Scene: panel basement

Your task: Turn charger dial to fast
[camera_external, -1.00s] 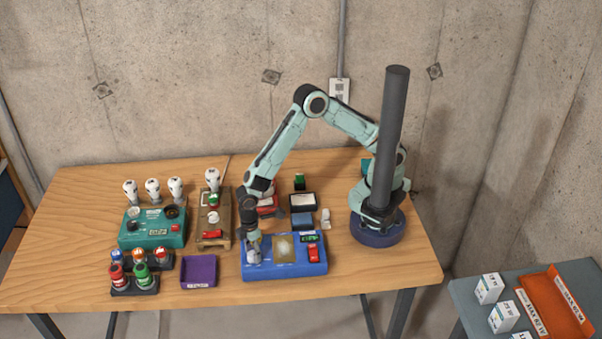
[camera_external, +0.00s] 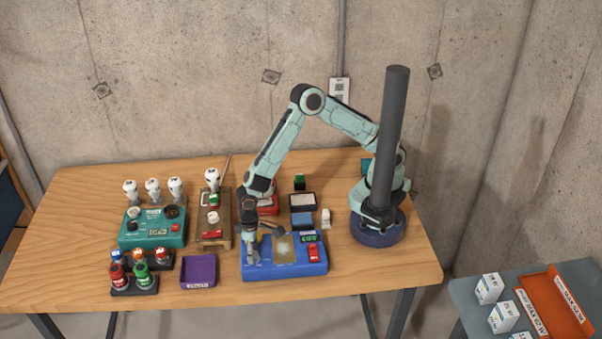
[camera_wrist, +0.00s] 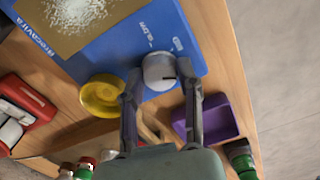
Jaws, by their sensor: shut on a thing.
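The blue charger (camera_external: 285,270) lies near the front of the wooden table. Its white round dial (camera_wrist: 157,69) sits near one edge of the blue face, with a short dark mark on it. My gripper (camera_external: 251,262) is over the left end of the charger in the external view. In the wrist view its two fingers (camera_wrist: 159,80) are closed on the dial from both sides. One small printed label (camera_wrist: 147,31) near the dial seems to read SLOW; another label (camera_wrist: 177,44) is too small to read. The external view hides most of the dial behind my gripper.
A yellow round piece (camera_wrist: 102,95) is close beside the dial and one finger. A purple tray (camera_external: 198,271) stands left of the charger. A red switch (camera_external: 313,252) and green display (camera_external: 309,237) are on its right end. A teal box (camera_external: 152,229) stands farther left.

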